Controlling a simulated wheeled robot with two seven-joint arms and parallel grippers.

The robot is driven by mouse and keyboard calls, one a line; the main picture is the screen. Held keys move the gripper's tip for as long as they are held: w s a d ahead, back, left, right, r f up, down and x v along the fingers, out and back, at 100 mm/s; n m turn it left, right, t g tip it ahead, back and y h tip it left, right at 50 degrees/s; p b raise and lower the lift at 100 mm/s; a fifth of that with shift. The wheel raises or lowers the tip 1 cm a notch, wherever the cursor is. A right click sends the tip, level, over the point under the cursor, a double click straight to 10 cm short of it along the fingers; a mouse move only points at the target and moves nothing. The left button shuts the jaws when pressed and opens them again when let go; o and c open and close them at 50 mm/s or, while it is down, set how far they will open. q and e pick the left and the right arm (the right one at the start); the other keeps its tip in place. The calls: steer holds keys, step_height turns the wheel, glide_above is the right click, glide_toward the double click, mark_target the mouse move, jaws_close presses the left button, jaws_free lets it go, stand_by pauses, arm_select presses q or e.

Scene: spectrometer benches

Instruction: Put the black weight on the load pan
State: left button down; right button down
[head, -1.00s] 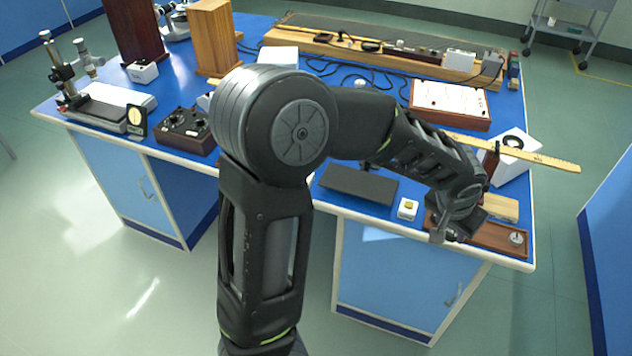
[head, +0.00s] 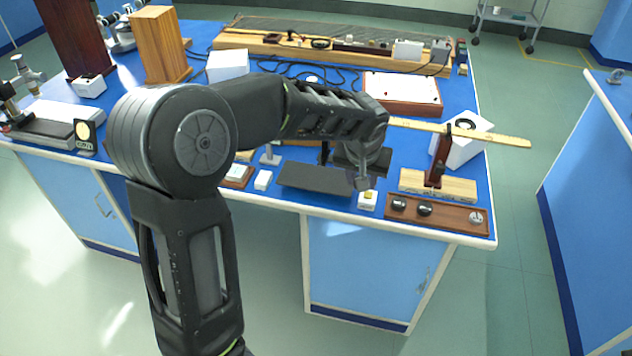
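A brown wooden tray (head: 450,216) lies at the bench's front right edge. It holds two small dark round pieces, one at its left end (head: 399,205) and one beside it (head: 424,209), and a silvery piece (head: 476,217) at the right. I cannot tell which is the black weight. A wooden ruler beam (head: 505,138) crosses a dark red-brown post (head: 438,158) behind the tray; its left part is hidden by my arm. I cannot make out the load pan. My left gripper (head: 362,182) points down near the dark slab's right end, left of the tray; its fingers and any held piece are unclear.
A white block (head: 465,148) stands behind the post. A wooden block (head: 158,48) and a white-topped box (head: 402,92) stand farther back.

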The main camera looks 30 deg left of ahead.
arm_select(q)
steer(key=w+a+r+n+y+b, duration=0.15)
steer(key=a+n, duration=0.25)
steer(key=a, duration=0.5)
step_height(320, 180, up, 3)
steer(key=n+g+b, duration=0.1)
steer(key=n+b, duration=0.1)
steer(key=n, duration=0.1)
glide_above(301, 173)
steer(key=s+d, duration=0.1)
steer(key=shift+d+r+g+y, duration=0.15)
steer(key=shift+g+y, duration=0.15)
steer(key=shift+y, duration=0.15)
steer(key=shift+f, duration=3.2)
steer(key=shift+f, duration=1.9)
